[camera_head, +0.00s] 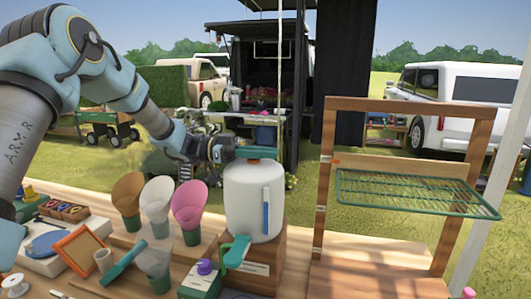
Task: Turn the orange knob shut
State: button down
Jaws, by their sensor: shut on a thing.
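My gripper (234,152) is at the left of the teal lid (258,153) on top of a white drinks canister (253,200). It appears shut on the lid's left edge; the fingertips are small and partly hidden. A teal spigot (236,252) is on the canister's lower front. A small orange piece (331,159) is on the left post of an open wooden frame (319,215), to the right of my gripper and apart from it. It may be the orange knob; its shape and turn are too small to tell.
The canister stands on a wooden box (268,263). Brown, white and pink cones (190,205) stand left of it. A green wire rack (415,193) juts from the frame. An orange-rimmed picture frame (80,250) lies at the left. Some table (355,278) is bare at front right.

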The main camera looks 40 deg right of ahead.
jog(key=shift+s+r+m+g+y, duration=0.15)
jog(key=shift+m+g+y, duration=0.15)
jog(key=shift+m+y, duration=0.15)
jog(key=c, duration=0.9)
grip_release()
jog(key=shift+a, duration=0.1)
jog(key=shift+w+a+f, duration=0.1)
jog(key=shift+w+f, duration=0.1)
jog(key=shift+w, duration=0.15)
jog(key=b+v, duration=0.4)
jog(key=v, duration=0.5)
jog(key=shift+w+a, duration=0.1)
jog(key=shift+w, duration=0.15)
jog(key=shift+w+a+r, duration=0.15)
jog(key=shift+w+a, duration=0.05)
jog(key=shift+w, duration=0.05)
